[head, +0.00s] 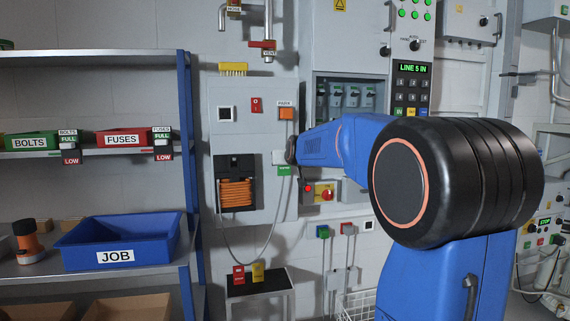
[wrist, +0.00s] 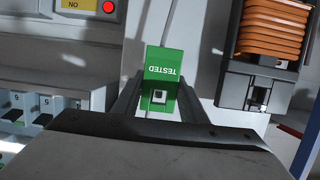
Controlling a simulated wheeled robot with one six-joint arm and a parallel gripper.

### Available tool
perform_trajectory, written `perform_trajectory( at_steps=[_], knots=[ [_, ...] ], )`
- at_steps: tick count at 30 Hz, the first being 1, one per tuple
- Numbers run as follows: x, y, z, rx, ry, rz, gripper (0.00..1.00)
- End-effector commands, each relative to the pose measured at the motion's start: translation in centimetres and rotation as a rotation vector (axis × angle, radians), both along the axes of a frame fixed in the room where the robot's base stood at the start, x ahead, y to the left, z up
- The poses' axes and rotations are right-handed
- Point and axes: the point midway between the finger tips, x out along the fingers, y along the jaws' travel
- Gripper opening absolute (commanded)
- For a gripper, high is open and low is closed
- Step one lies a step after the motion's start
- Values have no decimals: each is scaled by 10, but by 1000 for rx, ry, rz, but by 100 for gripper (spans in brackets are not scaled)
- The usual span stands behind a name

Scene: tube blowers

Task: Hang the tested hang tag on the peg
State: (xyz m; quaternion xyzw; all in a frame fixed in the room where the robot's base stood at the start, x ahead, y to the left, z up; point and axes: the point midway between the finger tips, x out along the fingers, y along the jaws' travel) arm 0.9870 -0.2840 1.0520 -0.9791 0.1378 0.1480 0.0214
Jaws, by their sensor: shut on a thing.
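The green hang tag (wrist: 163,72) reads TESTED, upside down in the wrist view. It sits between the two fingers of my gripper (wrist: 158,100), which is shut on it. A small square opening with something dark and pale in it shows near the tag's gripper-side end. I cannot tell whether that is the peg. In the head view the tag (head: 284,170) shows small and green at the right side of the grey wall unit (head: 252,130), just beyond the end of my arm. My arm hides most of the gripper there. No peg shows clearly.
An orange coiled hose (head: 236,193) sits in the wall unit, left of the tag. A grey cable loops below to a small stand (head: 259,288) with red and yellow connectors. Shelves with a blue JOB bin (head: 120,241) stand at left. A red-knobbed yellow switch (head: 325,193) is at right.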

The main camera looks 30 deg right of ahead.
Motion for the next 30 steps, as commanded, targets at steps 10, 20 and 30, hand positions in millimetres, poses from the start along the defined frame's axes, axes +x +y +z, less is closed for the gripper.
perform_trajectory(
  at_steps=[10,20,30],
  knots=[
    [17,-5,0,0,0,0,18],
    [29,-8,-3,0,1,0,18],
    [33,-9,-10,1,4,0,18]
  ],
)
